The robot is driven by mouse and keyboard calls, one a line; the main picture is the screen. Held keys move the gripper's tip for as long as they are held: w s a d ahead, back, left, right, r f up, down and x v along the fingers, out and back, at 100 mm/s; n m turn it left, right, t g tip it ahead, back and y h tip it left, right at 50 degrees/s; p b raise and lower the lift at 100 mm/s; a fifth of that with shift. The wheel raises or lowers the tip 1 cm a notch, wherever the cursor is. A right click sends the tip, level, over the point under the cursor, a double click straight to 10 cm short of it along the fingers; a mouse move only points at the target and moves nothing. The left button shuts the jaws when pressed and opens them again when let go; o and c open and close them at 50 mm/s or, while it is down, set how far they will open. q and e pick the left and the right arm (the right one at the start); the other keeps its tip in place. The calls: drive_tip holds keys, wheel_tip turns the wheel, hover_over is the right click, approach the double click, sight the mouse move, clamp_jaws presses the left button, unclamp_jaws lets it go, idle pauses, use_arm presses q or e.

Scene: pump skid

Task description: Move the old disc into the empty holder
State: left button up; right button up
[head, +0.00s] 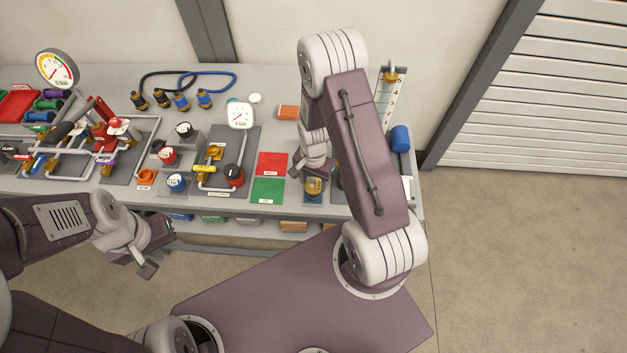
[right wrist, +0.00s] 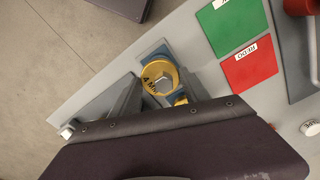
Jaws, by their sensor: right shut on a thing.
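A round brass disc (right wrist: 160,82) with a hex centre and dark lettering, seemingly "4 MM", shows between the fingers of my right gripper (right wrist: 157,92) in the right wrist view. The gripper is shut on it. Blue-grey plate shows around the disc; I cannot tell whether the disc touches it. In the head view the disc (head: 314,186) is below my right gripper (head: 313,177), near the bench's front edge. A grey plate beside it is mostly hidden by my right arm, so I cannot make out an empty holder. My left gripper (head: 157,253) is open and empty before the bench.
A red mat (head: 271,163) and a green mat (head: 267,190) lie left of the disc. A pipe assembly with a white gauge (head: 240,115) stands further left. A blue cylinder (head: 400,138) and upright scale (head: 390,100) are at the bench's right end.

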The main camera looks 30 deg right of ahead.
sight(313, 187)
drive_tip(key=shift+f+b, duration=1.35)
drive_tip(key=shift+f, duration=0.4)
idle(0.6)
drive_tip(key=o, duration=1.6)
wheel_tip(313, 187, up, 9)
drive_tip(key=shift+r+b, duration=0.1)
drive_tip(key=shift+b, duration=0.35)
